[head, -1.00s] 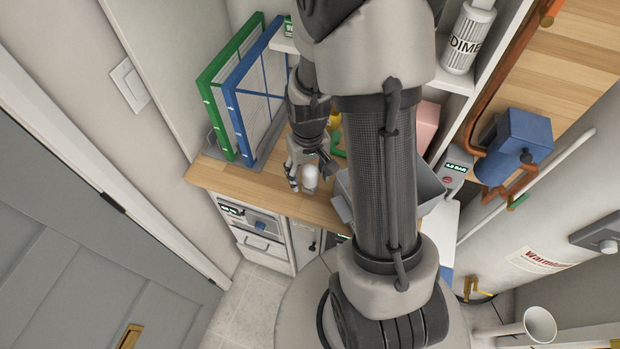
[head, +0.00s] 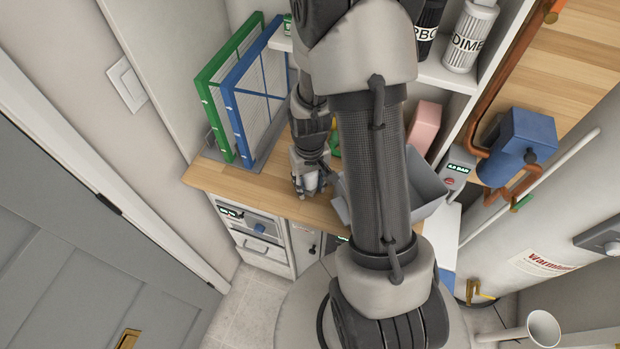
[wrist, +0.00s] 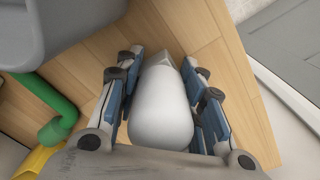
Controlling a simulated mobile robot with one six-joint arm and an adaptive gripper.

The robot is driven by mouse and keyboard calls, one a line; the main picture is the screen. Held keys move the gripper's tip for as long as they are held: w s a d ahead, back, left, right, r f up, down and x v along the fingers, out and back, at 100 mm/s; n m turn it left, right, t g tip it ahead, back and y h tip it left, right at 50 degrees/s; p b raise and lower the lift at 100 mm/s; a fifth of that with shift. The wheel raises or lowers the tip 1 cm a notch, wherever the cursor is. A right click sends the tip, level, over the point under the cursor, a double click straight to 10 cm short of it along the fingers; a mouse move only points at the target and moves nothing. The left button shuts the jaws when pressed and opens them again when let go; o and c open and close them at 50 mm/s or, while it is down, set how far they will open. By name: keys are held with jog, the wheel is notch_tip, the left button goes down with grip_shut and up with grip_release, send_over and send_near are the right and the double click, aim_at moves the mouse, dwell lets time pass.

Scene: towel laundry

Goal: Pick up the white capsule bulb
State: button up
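The white capsule bulb (wrist: 160,105) fills the middle of the wrist view, its rounded end towards the camera and a small grey base at the far end. The blue-padded fingers of my gripper (wrist: 164,90) lie close along both sides of it, with no clear gap showing. In the head view my gripper (head: 311,184) is low over the front part of the wooden counter (head: 240,184), with the bulb mostly hidden between the fingers. Whether the bulb still touches the counter cannot be told.
A grey bin (head: 426,183) stands just right of my gripper. Green and blue framed racks (head: 240,95) stand at the back left. A green and yellow object (wrist: 57,130) lies beside the bin. Bare counter shows left of my gripper.

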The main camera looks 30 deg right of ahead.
jog(key=c, duration=0.5)
jog(key=shift+c, duration=0.2)
